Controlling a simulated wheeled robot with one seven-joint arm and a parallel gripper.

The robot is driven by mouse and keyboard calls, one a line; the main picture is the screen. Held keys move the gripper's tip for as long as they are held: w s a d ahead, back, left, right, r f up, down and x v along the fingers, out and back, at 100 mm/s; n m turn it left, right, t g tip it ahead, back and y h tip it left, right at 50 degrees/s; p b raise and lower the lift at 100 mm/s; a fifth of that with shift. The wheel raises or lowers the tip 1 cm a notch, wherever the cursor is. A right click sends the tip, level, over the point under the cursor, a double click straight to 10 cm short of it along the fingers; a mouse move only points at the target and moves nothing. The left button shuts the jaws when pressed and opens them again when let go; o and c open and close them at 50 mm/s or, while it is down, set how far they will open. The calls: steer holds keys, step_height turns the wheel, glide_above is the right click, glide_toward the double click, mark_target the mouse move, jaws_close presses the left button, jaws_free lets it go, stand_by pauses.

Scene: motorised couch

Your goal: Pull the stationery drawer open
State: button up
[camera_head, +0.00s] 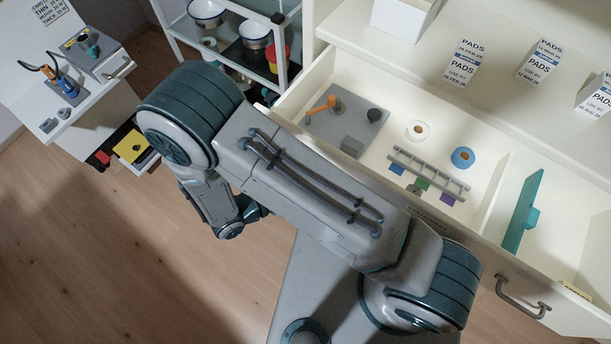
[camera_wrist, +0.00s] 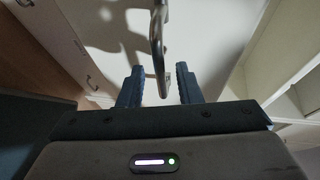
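In the wrist view, my gripper (camera_wrist: 160,76) is open. A grey bar handle (camera_wrist: 157,45) on a pale front stands between its two dark fingers, with gaps visible on both sides. In the head view, my fingers are hidden behind my own arm. A wide cream drawer (camera_head: 497,192) stands pulled out there, holding tape rolls, a grey rack and a teal divider-like piece. A grey handle (camera_head: 524,298) shows on the front at its right. I cannot read which drawer is the stationery one, nor tell which front my gripper faces.
A white trolley (camera_head: 240,69) with bowls stands at the back. A pale workbench (camera_head: 75,107) at the left has a small open drawer with a yellow item (camera_head: 132,147). Labelled pads (camera_head: 463,68) lie on the counter above. Wooden floor is clear at the lower left.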

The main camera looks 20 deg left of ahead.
steer(key=shift+s, duration=0.1)
steer(key=v, duration=1.3)
steer(key=shift+s+a+r, duration=0.2)
steer(key=shift+a, duration=0.05)
steer(key=w+d+r+m+g+y+p, duration=0.1)
steer(key=w+d+r+m+g+p, duration=0.1)
steer(key=w+d+r+m+g, duration=0.7)
steer(key=w+d+r+m+g+y+p, duration=0.1)
steer(key=w+d+r+m+g, duration=0.2)
steer(key=w+d+r+m, duration=0.65)
steer(key=s+d+r+m+t+y+p, duration=0.1)
steer(key=d+r+m+y, duration=0.3)
steer(key=m, duration=1)
steer(key=s+d+r+m+t+y+p, duration=0.2)
steer(key=d+r+m, duration=0.6)
steer(key=m, duration=0.6)
steer(key=shift+s+d+r+y+p, duration=0.25)
steer(key=shift+s+d+y+p, duration=0.7)
steer(key=shift+d+y, duration=0.45)
steer(key=shift+s+a, duration=0.1)
